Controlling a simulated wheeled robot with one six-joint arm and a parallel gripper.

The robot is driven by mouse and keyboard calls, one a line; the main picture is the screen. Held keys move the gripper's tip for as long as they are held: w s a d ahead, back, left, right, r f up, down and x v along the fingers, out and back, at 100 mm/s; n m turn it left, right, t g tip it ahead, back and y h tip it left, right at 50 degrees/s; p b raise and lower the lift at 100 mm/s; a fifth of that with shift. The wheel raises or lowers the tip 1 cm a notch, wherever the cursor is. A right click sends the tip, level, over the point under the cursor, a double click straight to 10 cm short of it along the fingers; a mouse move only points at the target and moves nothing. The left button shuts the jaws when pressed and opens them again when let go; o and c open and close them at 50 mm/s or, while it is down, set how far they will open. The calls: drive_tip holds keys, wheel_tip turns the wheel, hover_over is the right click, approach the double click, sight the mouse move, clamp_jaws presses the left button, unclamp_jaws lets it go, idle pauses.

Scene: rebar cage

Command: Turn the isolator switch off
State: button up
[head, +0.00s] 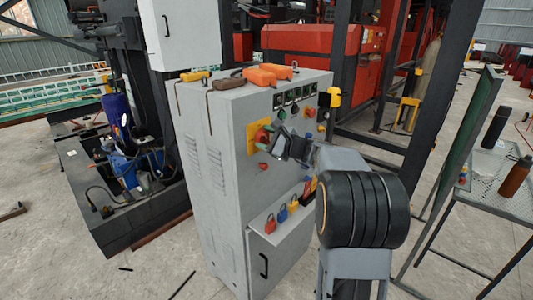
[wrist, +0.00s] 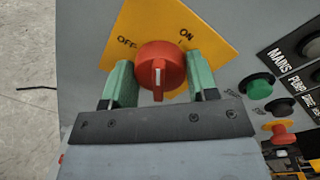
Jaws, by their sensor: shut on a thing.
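The isolator switch is a red rotary knob (wrist: 160,70) with a white mark, on a yellow plate (wrist: 212,40) printed OFF at upper left and ON at upper right. The mark runs roughly up and down in the wrist view; I cannot tell for sure which label it points to. My gripper (wrist: 158,82) has its green-padded fingers on either side of the knob and is shut on it. In the head view my gripper (head: 275,143) reaches the yellow plate (head: 252,135) on the grey cabinet's front, partly covering the knob (head: 262,137).
The grey cabinet (head: 228,170) carries more buttons and indicators right of the switch. A shelf below holds red, blue and yellow padlocks (head: 282,214). Orange and yellow tools (head: 268,74) lie on top. A mesh table with bottles (head: 513,180) stands at right.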

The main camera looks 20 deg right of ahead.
drive_tip(key=n+b, duration=0.2)
drive_tip(key=b, duration=0.1)
drive_tip(key=n+b, duration=0.2)
drive_tip(key=b, duration=0.1)
drive_tip(key=f+n+b, duration=0.1)
drive_tip(key=n+b, duration=0.1)
drive_tip(key=b, duration=0.1)
drive_tip(key=shift+a+h+b, duration=0.1)
drive_tip(key=shift+h+b, duration=0.2)
drive_tip(key=shift+b, duration=0.05)
drive_tip(key=n+b, duration=0.2)
drive_tip(key=b, duration=0.1)
drive_tip(key=shift+r+n+b, duration=0.15)
drive_tip(key=shift+n+b, duration=0.2)
drive_tip(key=shift+n, duration=0.05)
drive_tip(key=shift+r+n+b, duration=0.1)
drive_tip(key=shift+n+b, duration=0.7)
drive_tip(key=shift+b, duration=0.05)
drive_tip(key=shift+r, duration=0.1)
drive_tip(key=o, duration=0.9)
drive_tip(key=shift+h, duration=0.3)
drive_tip(key=shift+s, duration=0.1)
drive_tip(key=v, duration=1.3)
drive_tip(key=shift+s, duration=0.3)
